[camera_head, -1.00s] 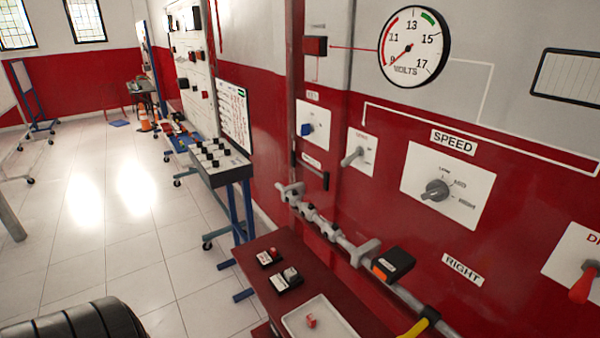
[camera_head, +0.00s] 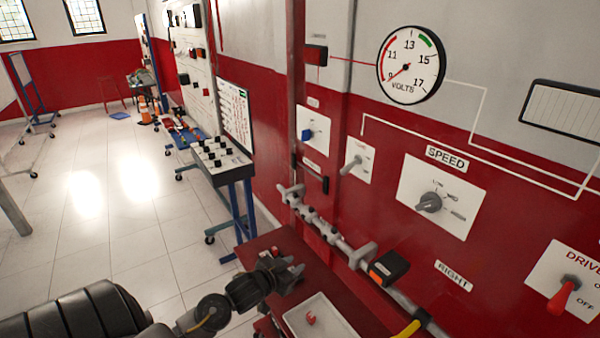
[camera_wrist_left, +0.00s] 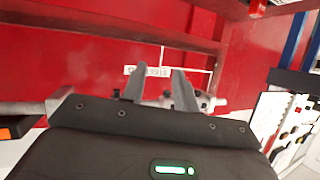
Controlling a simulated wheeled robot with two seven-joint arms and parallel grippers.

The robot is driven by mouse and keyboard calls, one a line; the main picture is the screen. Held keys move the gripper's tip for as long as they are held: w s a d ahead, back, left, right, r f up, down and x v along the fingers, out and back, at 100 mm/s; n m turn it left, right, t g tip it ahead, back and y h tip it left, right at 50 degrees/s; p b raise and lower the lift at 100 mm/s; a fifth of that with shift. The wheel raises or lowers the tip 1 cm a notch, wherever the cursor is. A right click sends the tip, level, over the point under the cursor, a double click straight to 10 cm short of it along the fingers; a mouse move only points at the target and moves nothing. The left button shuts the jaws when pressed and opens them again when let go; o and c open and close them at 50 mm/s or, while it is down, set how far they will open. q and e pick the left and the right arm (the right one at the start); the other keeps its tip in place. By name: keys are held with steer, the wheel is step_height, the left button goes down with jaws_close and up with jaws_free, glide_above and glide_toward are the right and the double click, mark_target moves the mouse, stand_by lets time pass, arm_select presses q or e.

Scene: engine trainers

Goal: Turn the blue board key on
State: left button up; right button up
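The blue key (camera_head: 307,133) is a small blue knob on a white plate (camera_head: 317,122) on the red and grey wall panel, left of the grey lever switch. Which way the key is turned is too small to tell. My left gripper (camera_head: 291,270) is over the red bench, below and left of the key and well apart from it. In the left wrist view, its two fingers (camera_wrist_left: 160,86) stand apart with nothing between them, in front of the red panel. The key cannot be made out in that view. My right gripper is not in view.
A grey rail (camera_head: 318,224) with clamps and a black and orange box (camera_head: 389,267) runs along the panel below the switches. A white tray (camera_head: 340,322) sits on the red bench (camera_head: 262,243). A switch stand (camera_head: 228,172) stands left of the panel; open floor lies beyond.

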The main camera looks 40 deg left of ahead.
arm_select(q)
steer(key=w+a+r+t+h, duration=0.1)
steer(key=w+a+r+t, duration=0.25)
steer(key=r, duration=0.35)
steer(key=w+a+r+t+h, duration=0.1)
steer(key=w+a+r+t, duration=0.1)
steer(key=w+a+r, duration=0.3)
steer(key=m+t+h, duration=0.2)
steer(key=m+h, duration=0.1)
steer(key=h, duration=0.2)
glide_toward(307, 135)
steer(key=p+x, duration=0.4)
steer(key=x, duration=0.4)
steer(key=shift+a+p, duration=0.25)
steer(key=shift+p, duration=0.1)
steer(key=shift+r, duration=0.1)
jaws_close()
